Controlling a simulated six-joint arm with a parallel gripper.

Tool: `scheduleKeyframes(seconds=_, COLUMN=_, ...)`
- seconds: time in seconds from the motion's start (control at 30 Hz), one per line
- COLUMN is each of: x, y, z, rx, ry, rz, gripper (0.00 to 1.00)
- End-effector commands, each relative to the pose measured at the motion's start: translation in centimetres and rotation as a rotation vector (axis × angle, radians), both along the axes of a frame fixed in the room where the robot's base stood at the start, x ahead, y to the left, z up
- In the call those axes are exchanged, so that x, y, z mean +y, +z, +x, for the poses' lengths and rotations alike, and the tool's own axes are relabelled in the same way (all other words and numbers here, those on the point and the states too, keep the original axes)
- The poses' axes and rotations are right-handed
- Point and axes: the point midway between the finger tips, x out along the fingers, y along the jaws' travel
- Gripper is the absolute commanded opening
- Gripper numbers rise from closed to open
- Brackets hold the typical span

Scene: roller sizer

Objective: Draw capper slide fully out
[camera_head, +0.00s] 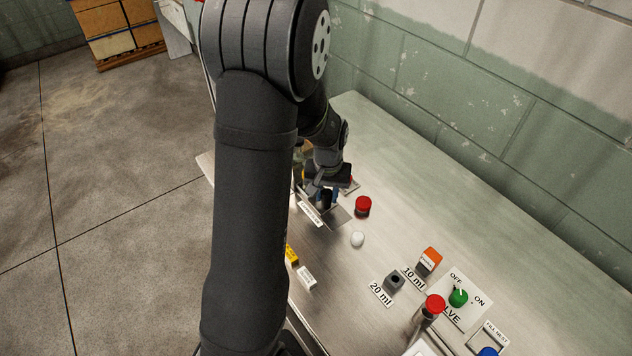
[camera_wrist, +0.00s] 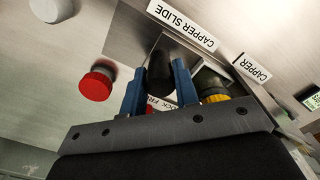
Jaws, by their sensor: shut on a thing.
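The capper slide shows as a flat metal plate (camera_head: 341,215) with a dark upright knob (camera_wrist: 160,68). A white "CAPPER SLIDE" label (camera_wrist: 181,25) lies beside it in the wrist view. My gripper (camera_wrist: 158,84) has its two blue fingers on either side of the knob and is shut on it. In the head view my gripper (camera_head: 327,195) is low over the slide and my arm hides part of the capper. A "CAPPER" label (camera_wrist: 252,68) and a yellow-and-black round part (camera_wrist: 214,93) are to the right in the wrist view. How far out the slide is, I cannot tell.
A red cap (camera_head: 363,205) stands close right of the slide, with a white round piece (camera_head: 357,239) nearer.

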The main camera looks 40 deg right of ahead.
Motion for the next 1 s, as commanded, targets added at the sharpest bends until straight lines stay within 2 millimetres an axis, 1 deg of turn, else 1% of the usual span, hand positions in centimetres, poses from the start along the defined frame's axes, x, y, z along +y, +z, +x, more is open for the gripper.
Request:
scheduleKeyframes(seconds=0.03, x=-0.1, y=0.1, z=-1.6, rx=-0.001, ry=-0.006, rz=-0.002, gripper=0.00)
scheduleKeyframes(seconds=0.1, x=-0.1, y=0.1, z=-3.2, rx=0.000, ry=-0.006, rz=-0.001, gripper=0.00)
scheduleKeyframes(seconds=0.23, x=-0.1, y=0.1, z=-5.1, rx=-0.001, ry=-0.003, rz=-0.003, gripper=0.00)
scheduleKeyframes(seconds=0.37, x=-0.1, y=0.1, z=-5.8, rx=-0.001, ry=0.000, rz=-0.003, gripper=0.00)
scheduleKeyframes(seconds=0.63, x=-0.1, y=0.0, z=-6.0, rx=0.003, ry=0.000, rz=-0.001, gripper=0.00)
scheduleKeyframes(seconds=0.67, x=-0.1, y=0.0, z=-6.0, rx=0.003, ry=0.000, rz=-0.001, gripper=0.34)
scheduleKeyframes(seconds=0.73, x=0.0, y=0.0, z=-5.9, rx=0.002, ry=0.000, rz=-0.001, gripper=0.47)
scheduleKeyframes(seconds=0.77, x=0.0, y=0.0, z=-5.9, rx=0.002, ry=0.000, rz=-0.001, gripper=0.50)
scheduleKeyframes(seconds=1.0, x=0.0, y=0.0, z=-5.8, rx=0.001, ry=0.000, rz=-0.001, gripper=0.50)
